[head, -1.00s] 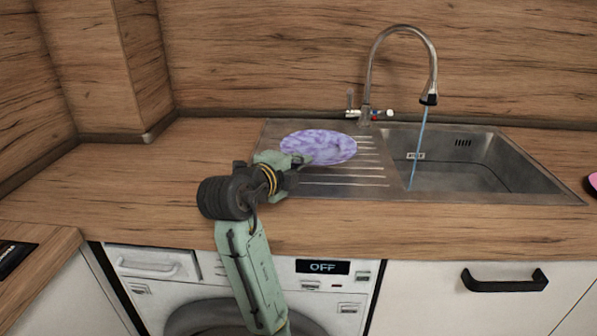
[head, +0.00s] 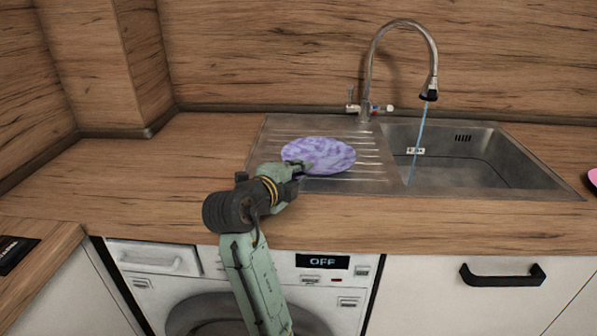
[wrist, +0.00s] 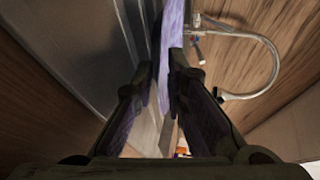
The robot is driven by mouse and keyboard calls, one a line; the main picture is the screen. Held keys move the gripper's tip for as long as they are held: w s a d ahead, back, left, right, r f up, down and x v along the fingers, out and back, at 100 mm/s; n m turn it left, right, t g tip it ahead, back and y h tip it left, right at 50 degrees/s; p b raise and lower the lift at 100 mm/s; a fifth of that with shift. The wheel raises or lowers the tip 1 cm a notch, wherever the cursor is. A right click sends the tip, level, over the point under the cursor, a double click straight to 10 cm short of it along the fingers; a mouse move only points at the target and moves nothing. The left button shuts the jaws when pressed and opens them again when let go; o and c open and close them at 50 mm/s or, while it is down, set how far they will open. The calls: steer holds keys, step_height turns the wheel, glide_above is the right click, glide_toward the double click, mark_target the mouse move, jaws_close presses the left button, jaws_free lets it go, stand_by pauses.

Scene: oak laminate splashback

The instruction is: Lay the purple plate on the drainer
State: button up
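The purple plate (head: 318,154), marbled in pale and darker purple, is over the ribbed steel drainer (head: 368,184) left of the sink bowl. It looks nearly flat; I cannot tell whether its underside touches the ribs. The drainer's steel (wrist: 85,45) lies close on the left there.
The sink bowl (head: 455,165) is right of the drainer, with the tap (head: 372,70) arching over it and water running. The wooden worktop (head: 170,180) on the left is clear. A pink thing (head: 593,177) is cut off at the right edge.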

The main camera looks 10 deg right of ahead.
steer(key=shift+r, duration=0.15)
steer(key=shift+s+a, duration=0.25)
steer(key=b+v, duration=0.2)
steer(key=v, duration=0.9)
steer(key=shift+s+r, duration=0.1)
